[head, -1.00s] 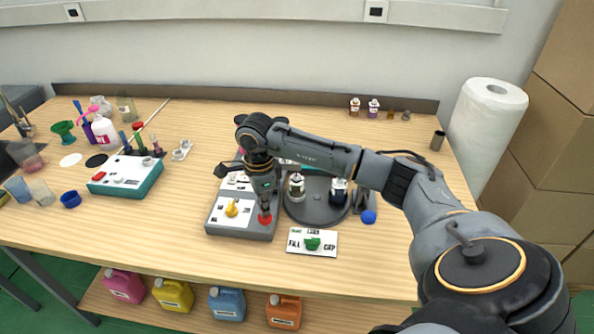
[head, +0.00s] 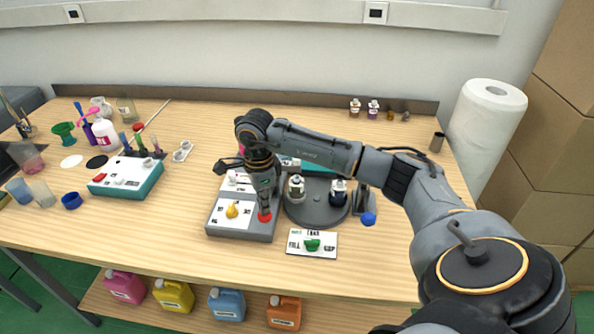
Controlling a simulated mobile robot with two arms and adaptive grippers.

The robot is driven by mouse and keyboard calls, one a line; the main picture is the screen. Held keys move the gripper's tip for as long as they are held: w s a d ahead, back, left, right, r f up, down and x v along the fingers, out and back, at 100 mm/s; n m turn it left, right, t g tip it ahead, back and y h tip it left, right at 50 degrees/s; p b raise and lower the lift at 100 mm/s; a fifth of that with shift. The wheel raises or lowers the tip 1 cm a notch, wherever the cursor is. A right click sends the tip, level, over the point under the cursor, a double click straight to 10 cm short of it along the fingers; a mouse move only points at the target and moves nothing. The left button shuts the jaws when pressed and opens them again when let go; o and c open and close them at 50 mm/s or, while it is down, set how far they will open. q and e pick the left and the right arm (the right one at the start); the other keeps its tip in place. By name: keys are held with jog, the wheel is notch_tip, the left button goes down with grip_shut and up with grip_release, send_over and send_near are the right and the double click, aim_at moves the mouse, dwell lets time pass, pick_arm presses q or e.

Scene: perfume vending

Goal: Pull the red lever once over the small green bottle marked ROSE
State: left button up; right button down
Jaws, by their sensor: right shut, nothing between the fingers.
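A red knob (head: 265,217), apparently the red lever's end, shows at the right front of a grey dispenser box (head: 243,234) with a white panel and a yellow knob (head: 232,210). My right gripper (head: 265,209) points down, shut and empty, with its tips at the red knob; I cannot tell whether they touch it. A dark round turntable (head: 318,214) to the right carries a pale bottle (head: 297,189) and a dark blue bottle (head: 338,192). My arm hides its back part. I cannot make out a green bottle marked ROSE. My left gripper is not in view.
A white card (head: 323,252) with a green piece (head: 312,244) lies in front of the turntable. A blue knob (head: 369,219) is at its right. A teal-sided box (head: 128,180) and several cups and bottles stand at the left. The table's front right is clear.

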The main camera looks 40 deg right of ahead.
jog(key=shift+r+p, duration=1.75)
jog(key=shift+r, duration=1.7)
